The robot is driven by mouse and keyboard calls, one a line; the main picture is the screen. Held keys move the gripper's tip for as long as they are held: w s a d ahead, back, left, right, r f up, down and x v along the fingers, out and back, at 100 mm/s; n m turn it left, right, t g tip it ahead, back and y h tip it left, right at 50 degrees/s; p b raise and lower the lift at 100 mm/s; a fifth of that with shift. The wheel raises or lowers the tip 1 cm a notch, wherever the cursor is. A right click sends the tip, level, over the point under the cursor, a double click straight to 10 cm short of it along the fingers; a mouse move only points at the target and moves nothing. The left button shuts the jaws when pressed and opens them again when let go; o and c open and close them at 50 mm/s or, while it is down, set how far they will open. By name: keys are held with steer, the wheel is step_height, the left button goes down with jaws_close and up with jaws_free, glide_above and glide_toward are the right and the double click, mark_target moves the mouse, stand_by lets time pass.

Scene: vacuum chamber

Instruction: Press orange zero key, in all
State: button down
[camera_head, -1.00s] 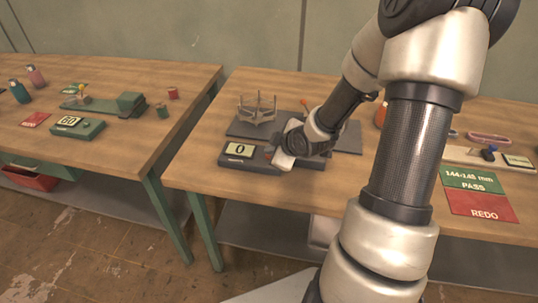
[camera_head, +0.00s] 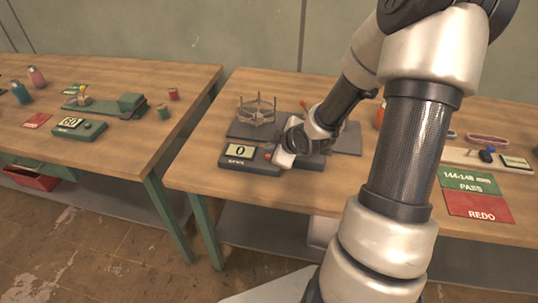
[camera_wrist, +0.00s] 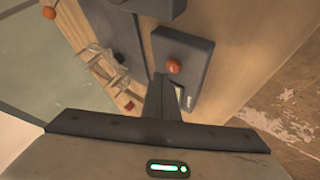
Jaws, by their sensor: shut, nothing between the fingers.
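A dark box with a lit display reading 0 (camera_head: 238,153) sits near the front edge of the middle bench. Its orange key (camera_wrist: 173,66) shows as a round knob on the dark panel in the wrist view. My gripper (camera_wrist: 161,80) is shut and empty, its fingertips just below and left of the key in that view. I cannot tell whether they touch the panel. In the head view my gripper (camera_head: 284,160) is at the box's right part, and a small orange spot (camera_head: 268,156) shows beside it.
A pale wire-like fixture (camera_head: 257,110) stands on a dark plate behind the box. A green PASS card (camera_head: 473,181) and a red REDO card (camera_head: 481,207) lie to the right. Another bench (camera_head: 110,155) stands left across a gap.

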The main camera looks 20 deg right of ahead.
steer(key=shift+r, duration=0.1)
step_height(320, 180, up, 5)
steer(key=p, duration=0.4)
steer(key=shift+p, duration=0.35)
stand_by(0.3)
